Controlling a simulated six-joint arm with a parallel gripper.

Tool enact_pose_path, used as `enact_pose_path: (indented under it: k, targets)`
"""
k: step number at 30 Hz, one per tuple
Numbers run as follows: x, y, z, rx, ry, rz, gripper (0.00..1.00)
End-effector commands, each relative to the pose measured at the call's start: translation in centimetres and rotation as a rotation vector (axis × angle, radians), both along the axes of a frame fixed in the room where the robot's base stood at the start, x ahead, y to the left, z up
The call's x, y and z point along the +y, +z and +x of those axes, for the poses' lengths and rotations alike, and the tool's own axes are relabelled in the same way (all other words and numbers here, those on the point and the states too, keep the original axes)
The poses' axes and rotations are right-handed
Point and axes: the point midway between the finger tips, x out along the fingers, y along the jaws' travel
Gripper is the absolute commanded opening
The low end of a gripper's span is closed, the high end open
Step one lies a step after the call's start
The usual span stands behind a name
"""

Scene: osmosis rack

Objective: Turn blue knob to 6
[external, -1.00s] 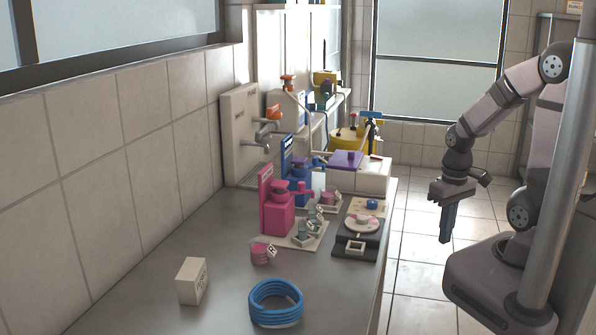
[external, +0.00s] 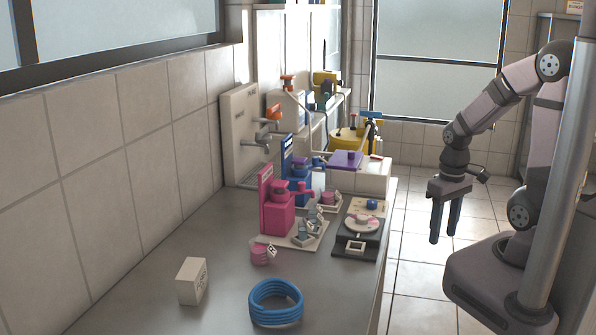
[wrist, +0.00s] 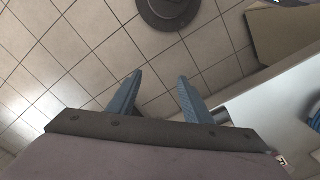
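A small blue knob (external: 372,204) sits on the light upper part of a dark-based device (external: 340,246) at the right edge of the metal bench in the external view. Its dial marks are too small to read. My gripper (external: 445,240) hangs over the floor to the right of the bench, pointing down, apart from the knob. Its two blue-grey fingers are spread with nothing between them. The wrist view shows the same open fingers (wrist: 158,90) above floor tiles; the knob is not seen there.
On the bench (external: 225,290) stand a blue coiled hose (external: 276,318), a white box (external: 192,281), a pink dispenser (external: 277,212), a blue dispenser (external: 299,187) and a purple-topped white box (external: 372,176).

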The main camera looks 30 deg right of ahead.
Motion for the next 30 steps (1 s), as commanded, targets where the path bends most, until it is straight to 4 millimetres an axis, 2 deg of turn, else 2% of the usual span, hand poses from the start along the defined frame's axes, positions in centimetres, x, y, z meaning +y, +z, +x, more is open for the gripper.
enact_pose_path:
  k: [5, 8, 15, 21, 27, 30]
  targets:
    - [0.1, 1.7, 4.0, 0.000, 0.219, 0.000, 0.45]
    - [0.2, 2.8, 7.3, 0.000, 0.413, 0.000, 0.45]
    - [0.5, 4.7, 15.9, 0.003, 0.957, 0.002, 0.45]
    - [0.7, 5.2, 22.1, 0.004, 1.404, 0.002, 0.45]
    - [1.0, 5.1, 26.4, 0.003, 1.753, 0.002, 0.45]
    - [1.1, 5.0, 27.6, 0.002, 1.865, 0.001, 0.45]
